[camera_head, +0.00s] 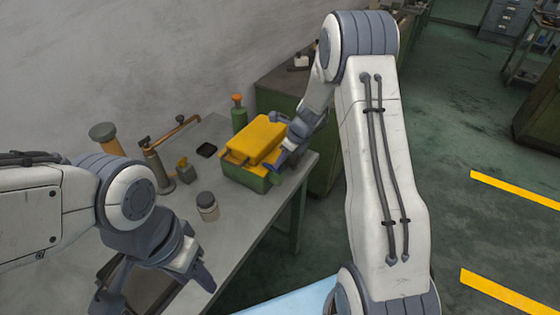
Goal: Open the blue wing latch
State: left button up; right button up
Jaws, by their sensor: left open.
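A green box with a yellow lid (258,139) stands on the grey workbench, towards its far end. My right gripper (282,158) is at the right side of this box, with its fingers against or very close to the lid's edge. My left gripper (158,288) is open and low over the near part of the bench, well apart from the box.
On the workbench (238,222) stand a lidded jar (207,207), a small yellow-topped block (186,171), a black dish (206,151) and a lever tool (158,163). A green bottle (239,115) stands behind the box.

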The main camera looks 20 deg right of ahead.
jog(key=shift+x, duration=1)
jog(key=shift+c, duration=0.3)
grip_shut()
